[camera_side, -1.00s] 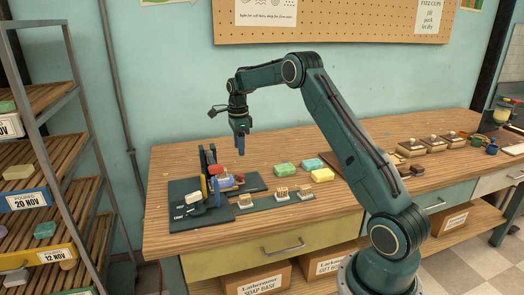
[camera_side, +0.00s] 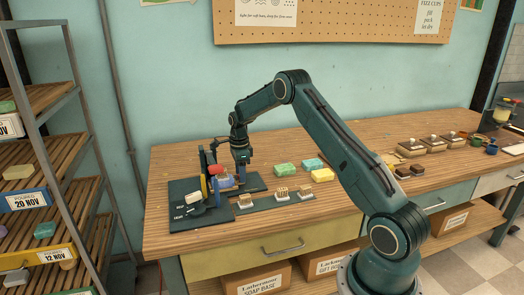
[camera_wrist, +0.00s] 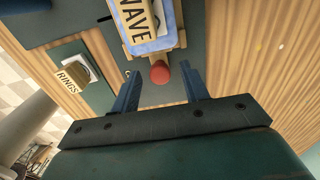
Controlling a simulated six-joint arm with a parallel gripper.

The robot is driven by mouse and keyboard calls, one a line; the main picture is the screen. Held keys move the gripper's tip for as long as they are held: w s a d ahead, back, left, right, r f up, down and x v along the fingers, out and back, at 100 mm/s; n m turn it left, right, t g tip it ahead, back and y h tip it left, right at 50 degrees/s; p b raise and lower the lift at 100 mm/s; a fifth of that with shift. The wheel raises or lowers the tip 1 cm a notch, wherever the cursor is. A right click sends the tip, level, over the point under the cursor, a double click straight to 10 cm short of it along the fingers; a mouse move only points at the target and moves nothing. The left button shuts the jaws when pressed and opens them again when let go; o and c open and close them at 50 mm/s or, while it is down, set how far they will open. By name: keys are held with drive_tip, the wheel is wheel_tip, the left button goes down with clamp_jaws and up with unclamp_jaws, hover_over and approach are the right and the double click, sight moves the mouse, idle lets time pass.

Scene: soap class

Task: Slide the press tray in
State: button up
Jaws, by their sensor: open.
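The press (camera_side: 204,178) stands on a dark base at the left of the bench, with red, yellow and blue parts. In the wrist view the press tray (camera_wrist: 177,53) carries a light blue block under a pale piece lettered WAVE (camera_wrist: 135,22). A red knob (camera_wrist: 160,73) sticks out from the tray's near end. My gripper (camera_wrist: 159,78) is open, its two blue fingers on either side of the knob, with gaps between. In the side view my gripper (camera_side: 241,172) is low, just right of the press; the knob cannot be made out clearly there.
Stamps on pale plates (camera_side: 281,194) sit in front of the press, one lettered RINGS (camera_wrist: 72,76). Green, blue and yellow soaps (camera_side: 322,175) lie to the right. A rack (camera_side: 45,150) stands left of the bench. Bare wood lies behind the soaps.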

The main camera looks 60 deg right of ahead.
clamp_jaws()
drive_tip(key=shift+w+a, duration=1.5)
unclamp_jaws()
wheel_tip(320, 180, up, 14)
